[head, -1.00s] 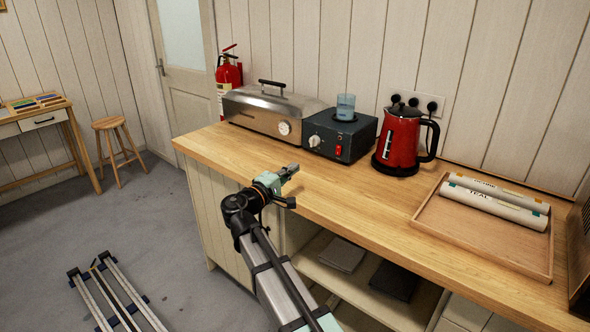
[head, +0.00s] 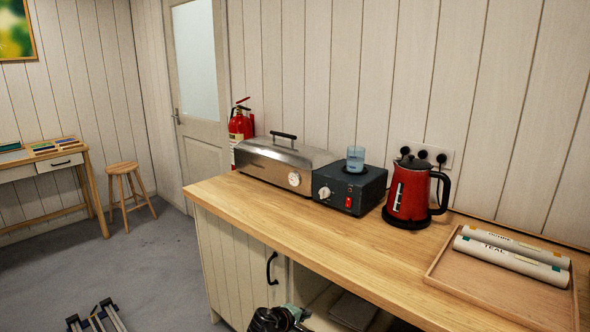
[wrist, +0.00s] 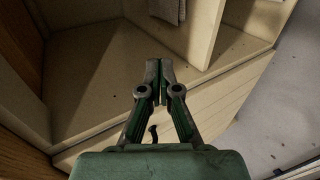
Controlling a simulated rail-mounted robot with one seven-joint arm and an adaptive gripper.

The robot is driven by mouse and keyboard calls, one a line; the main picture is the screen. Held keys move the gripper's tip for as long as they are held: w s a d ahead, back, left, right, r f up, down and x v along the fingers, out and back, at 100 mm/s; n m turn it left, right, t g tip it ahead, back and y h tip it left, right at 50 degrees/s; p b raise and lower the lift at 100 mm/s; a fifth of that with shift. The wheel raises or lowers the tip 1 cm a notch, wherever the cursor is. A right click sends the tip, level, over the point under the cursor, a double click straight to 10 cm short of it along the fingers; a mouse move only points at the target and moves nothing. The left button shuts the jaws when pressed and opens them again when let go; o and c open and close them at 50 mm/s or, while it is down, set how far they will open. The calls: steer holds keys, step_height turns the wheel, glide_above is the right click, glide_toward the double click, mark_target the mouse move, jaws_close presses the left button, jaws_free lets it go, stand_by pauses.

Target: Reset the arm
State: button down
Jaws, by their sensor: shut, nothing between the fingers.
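My gripper (wrist: 159,72) shows in the wrist view with its two fingers together and nothing between them. It points at the pale wooden cabinet (wrist: 100,75) under the counter. In the head view, only a dark part of my arm with a bit of pale green shows at the bottom edge, in front of the cabinet and below the countertop (head: 300,235). The fingertips cannot be made out there.
On the counter stand a steel steamer (head: 280,165), a dark control box (head: 348,190) with a blue beaker (head: 355,158), a red kettle (head: 408,193) and a wooden tray (head: 450,281) with two rolls (head: 510,260). A black door handle (head: 271,268) sticks out from the cabinet.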

steer(key=s+d+f+m+g+y+p, duration=0.1)
steer(key=s+d+f+m+g+p, duration=0.1)
steer(key=s+d+f+g, duration=0.7)
steer(key=s+d+f+m+y+p, duration=0.1)
steer(key=s+d+f+m, duration=0.3)
steer(key=s+f, duration=1)
steer(key=s+f+m+g+y+p, duration=0.1)
steer(key=s+f+m+g+y, duration=0.1)
steer(key=s, duration=1.2)
steer(key=s+f+m+g+y+p, duration=0.1)
steer(key=s+m+g+y, duration=0.1)
steer(key=s, duration=1.3)
steer(key=g+y, duration=0.1)
steer(key=g, duration=0.1)
steer(key=shift+d+f+g+p, duration=0.3)
steer(key=shift+d+f+g, duration=0.05)
steer(key=shift+d+g, duration=0.05)
